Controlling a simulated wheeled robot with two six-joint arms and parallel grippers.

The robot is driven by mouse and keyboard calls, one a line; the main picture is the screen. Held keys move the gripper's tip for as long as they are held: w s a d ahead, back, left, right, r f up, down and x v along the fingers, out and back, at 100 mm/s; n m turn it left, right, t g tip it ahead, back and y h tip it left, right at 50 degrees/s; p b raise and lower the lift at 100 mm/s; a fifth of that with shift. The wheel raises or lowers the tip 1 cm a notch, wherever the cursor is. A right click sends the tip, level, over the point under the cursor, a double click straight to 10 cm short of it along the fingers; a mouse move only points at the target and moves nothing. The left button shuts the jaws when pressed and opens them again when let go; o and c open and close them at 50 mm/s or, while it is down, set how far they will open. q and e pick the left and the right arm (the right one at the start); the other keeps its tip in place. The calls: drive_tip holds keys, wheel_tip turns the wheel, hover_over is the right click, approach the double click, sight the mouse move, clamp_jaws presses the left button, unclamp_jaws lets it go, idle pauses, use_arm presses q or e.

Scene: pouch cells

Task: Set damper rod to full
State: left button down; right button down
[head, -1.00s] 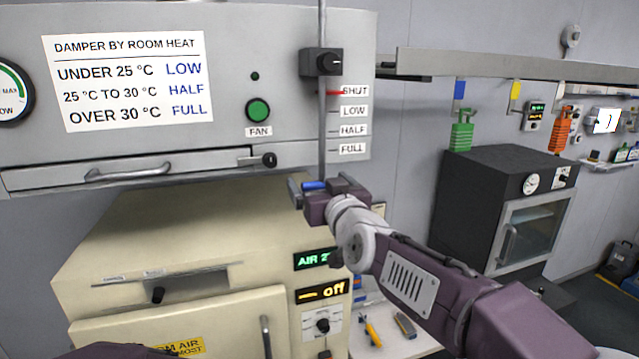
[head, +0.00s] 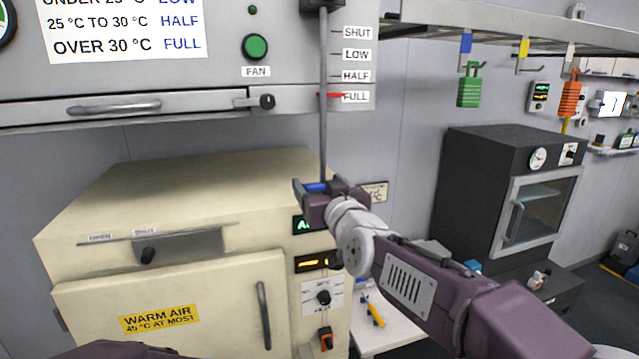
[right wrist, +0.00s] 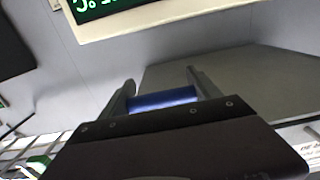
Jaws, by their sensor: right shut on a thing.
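The damper rod (head: 323,130) hangs upright from the grey hood, beside a scale of labels SHUT, LOW, HALF and FULL. Its red pointer (head: 331,95) stands level with the FULL label (head: 355,97). My right gripper (head: 318,187) is shut on the rod's blue grip (head: 315,187) at the lower end. In the right wrist view the blue grip (right wrist: 163,100) lies between the two fingers. My left gripper is not in view.
A sign (head: 125,30) on the hood pairs room heat with damper settings. A cream warm-air cabinet (head: 90,210) stands below, close to my right gripper.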

drive_tip(key=shift+f, duration=0.8)
drive_tip(key=shift+c, duration=1.5)
unclamp_jaws()
drive_tip(key=shift+o, duration=0.9)
drive_tip(key=shift+w, duration=0.1)
drive_tip(key=shift+r, duration=0.1)
drive_tip(key=v, duration=0.9)
drive_tip(key=shift+b, duration=0.35)
